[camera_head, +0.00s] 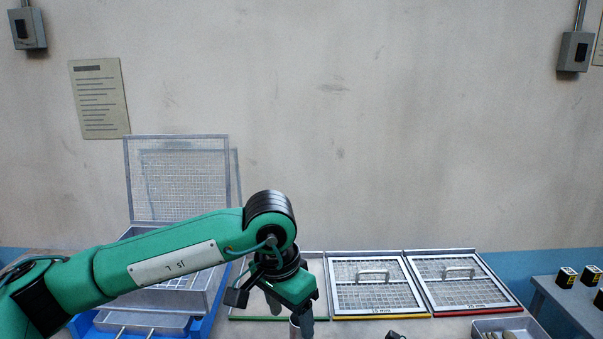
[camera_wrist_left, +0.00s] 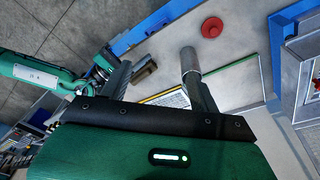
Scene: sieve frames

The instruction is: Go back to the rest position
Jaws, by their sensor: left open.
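My left gripper (camera_head: 291,314) is low at the bottom middle of the head view, in front of the green-edged sieve frame (camera_head: 240,318). In the left wrist view its two fingers (camera_wrist_left: 158,82) are apart. A grey cylinder (camera_wrist_left: 189,61) shows at the right finger there; I cannot tell whether they touch. My other green arm (camera_wrist_left: 40,76) shows at the left of the wrist view; whether its gripper is open is unclear.
Yellow-edged (camera_head: 345,266) and red-edged (camera_head: 420,264) frames with handles lie to the right. A wire-mesh box with its lid (camera_head: 176,175) raised stands behind my left arm. A grey tray (camera_head: 480,325) is at the lower right. A red knob (camera_wrist_left: 212,27) shows in the wrist view.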

